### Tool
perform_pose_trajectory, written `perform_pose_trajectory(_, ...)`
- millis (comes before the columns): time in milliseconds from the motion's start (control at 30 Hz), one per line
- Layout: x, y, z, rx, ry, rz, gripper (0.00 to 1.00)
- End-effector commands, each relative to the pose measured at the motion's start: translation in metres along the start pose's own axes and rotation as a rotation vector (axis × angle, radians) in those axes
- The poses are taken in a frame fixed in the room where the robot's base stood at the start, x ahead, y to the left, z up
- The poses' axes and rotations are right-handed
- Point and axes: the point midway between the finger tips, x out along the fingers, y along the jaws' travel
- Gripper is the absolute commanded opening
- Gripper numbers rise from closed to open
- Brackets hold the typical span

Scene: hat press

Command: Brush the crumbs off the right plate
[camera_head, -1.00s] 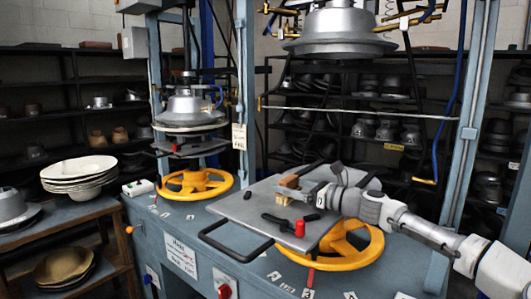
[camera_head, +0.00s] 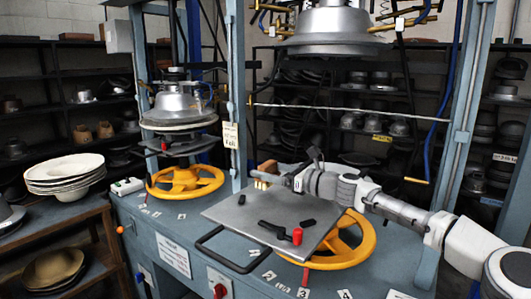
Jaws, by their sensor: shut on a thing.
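The right plate (camera_head: 225,213) is a flat grey square under the right press head, with a black bar handle at its front left. My gripper (camera_head: 282,178) is shut on a brush with a wooden back (camera_head: 267,167) and pale bristles (camera_head: 262,181). The brush is at the plate's far edge; I cannot tell whether the bristles touch it. Small black pieces (camera_head: 242,199) (camera_head: 308,223) lie on the plate; I cannot tell whether they are crumbs. No fine crumbs can be made out.
A red knob (camera_head: 297,236) and a black lever (camera_head: 274,229) stand on the plate's front. A yellow handwheel (camera_head: 350,250) is below it. The right press head (camera_head: 335,30) hangs above. A blue upright (camera_head: 235,110) stands left of the brush. Pale hat brims (camera_head: 63,172) are stacked at left.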

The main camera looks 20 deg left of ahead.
Motion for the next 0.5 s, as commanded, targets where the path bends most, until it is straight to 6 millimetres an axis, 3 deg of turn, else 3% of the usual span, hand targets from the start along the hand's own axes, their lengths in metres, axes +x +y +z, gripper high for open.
perform_pose_trajectory(300, 0.003, 0.002, 0.033, -0.002, -0.001, 0.002, 0.16)
perform_pose_trajectory(500, 0.004, 0.003, 0.038, -0.001, -0.001, 0.002, 0.16)
